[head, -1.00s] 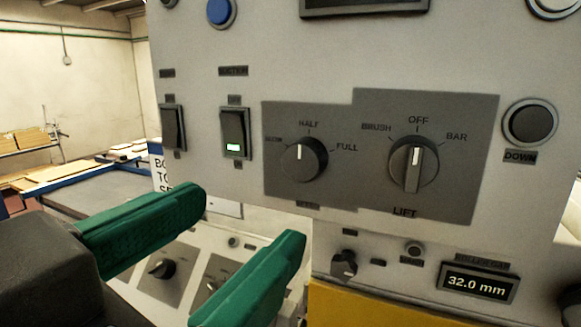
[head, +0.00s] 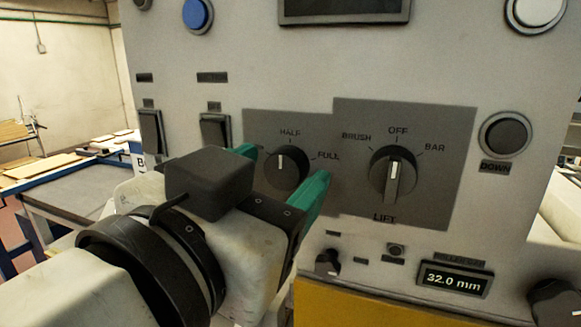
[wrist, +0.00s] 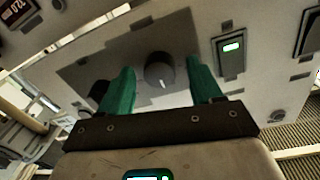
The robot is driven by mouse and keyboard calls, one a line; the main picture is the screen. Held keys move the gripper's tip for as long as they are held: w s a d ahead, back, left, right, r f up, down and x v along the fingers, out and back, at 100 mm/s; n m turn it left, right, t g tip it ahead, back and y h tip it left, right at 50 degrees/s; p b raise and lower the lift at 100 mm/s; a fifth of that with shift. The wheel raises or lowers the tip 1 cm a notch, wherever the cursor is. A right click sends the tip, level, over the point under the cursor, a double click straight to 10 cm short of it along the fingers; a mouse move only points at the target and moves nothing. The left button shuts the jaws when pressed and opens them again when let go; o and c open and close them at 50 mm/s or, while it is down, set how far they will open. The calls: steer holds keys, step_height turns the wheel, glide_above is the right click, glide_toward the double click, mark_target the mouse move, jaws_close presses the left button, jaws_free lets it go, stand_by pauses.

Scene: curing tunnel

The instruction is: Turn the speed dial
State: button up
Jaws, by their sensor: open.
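The speed dial (head: 287,168) is a round dark knob on a grey plate, with labels HALF and FULL beside it; the label on its left is hidden by my gripper. Its white mark points up, roughly at HALF. My gripper (head: 286,162) is open, with green fingers on the left and right of the dial. In the wrist view the dial (wrist: 159,70) sits between the two fingers, with a gap on each side. I cannot tell whether the fingertips reach past the knob's face.
The larger LIFT dial (head: 393,176) is close on the right, pointing at OFF. Two rocker switches stand left; the suction switch (wrist: 231,47) is lit green in the wrist view. A DOWN button (head: 506,135) is farther right. A 32.0 mm display (head: 454,279) sits below.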

steer(key=c, duration=1)
steer(key=shift+c, duration=0.2)
steer(key=shift+n, duration=0.3)
steer(key=n, duration=0.2)
steer(key=shift+r+n+p, duration=0.1)
steer(key=shift+n+p, duration=0.2)
steer(key=shift+p, duration=0.1)
steer(key=n+p, duration=0.1)
steer(key=n, duration=0.2)
steer(key=shift+n+p, duration=0.4)
steer(key=n+p, duration=0.3)
steer(key=n, duration=0.1)
steer(key=shift+r+t, duration=0.1)
steer(key=shift+t, duration=0.2)
steer(key=shift+n+p, duration=1.4)
steer(key=shift+n, duration=0.3)
steer(key=shift+f, duration=0.2)
